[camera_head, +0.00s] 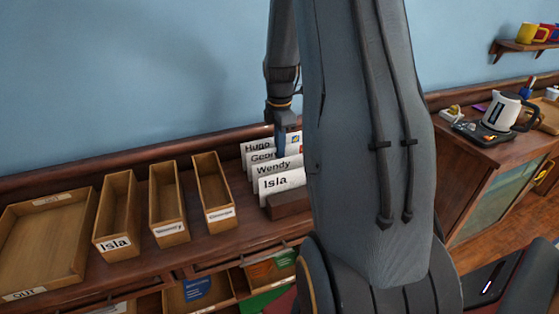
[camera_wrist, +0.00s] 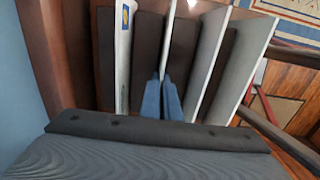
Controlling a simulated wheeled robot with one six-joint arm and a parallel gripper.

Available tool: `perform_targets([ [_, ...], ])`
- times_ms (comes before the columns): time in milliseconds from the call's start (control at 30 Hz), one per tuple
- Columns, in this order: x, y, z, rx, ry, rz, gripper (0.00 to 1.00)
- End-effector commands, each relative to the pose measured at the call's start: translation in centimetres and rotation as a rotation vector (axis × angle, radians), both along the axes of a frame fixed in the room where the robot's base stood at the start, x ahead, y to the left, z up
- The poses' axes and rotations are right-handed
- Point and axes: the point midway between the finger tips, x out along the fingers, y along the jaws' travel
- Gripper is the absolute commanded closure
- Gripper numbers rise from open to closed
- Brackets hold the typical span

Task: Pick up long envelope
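Several white envelopes stand upright in a dark slotted wooden holder (camera_head: 288,204). Their labels read Hugo (camera_head: 256,147), Geor… (camera_head: 262,157), Wendy (camera_head: 274,167) and Isla (camera_head: 280,182). My gripper (camera_wrist: 163,98) points down among them, behind the front ones in the head view. In the wrist view its two blue-grey fingers are close together on the thin edge of one envelope (camera_wrist: 168,42), second from the left. A stamped envelope (camera_wrist: 124,55) stands left of the fingers, and two more (camera_wrist: 207,62) stand to the right. The fingertips are mostly hidden in the head view.
Left of the holder are narrow wooden trays labelled Isla (camera_head: 114,244), with a small unreadable label (camera_head: 169,230), and George (camera_head: 220,214). A wide OUT tray (camera_head: 25,294) is at far left. The blue wall is close behind. A kettle (camera_head: 502,111) stands on the right cabinet.

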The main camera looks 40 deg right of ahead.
Motion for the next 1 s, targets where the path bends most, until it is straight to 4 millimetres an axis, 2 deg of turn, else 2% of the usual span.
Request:
perform_targets([
  [233, 0.1, 0.0, 0.7, 0.000, -0.001, 0.000, 1.00],
  [700, 0.1, 0.0, 8.6, -0.001, -0.002, 0.000, 1.00],
  [833, 0.1, 0.0, 9.7, 0.000, -0.001, 0.000, 1.00],
  [1000, 0.0, 0.0, 10.1, 0.000, 0.000, 0.000, 1.00],
])
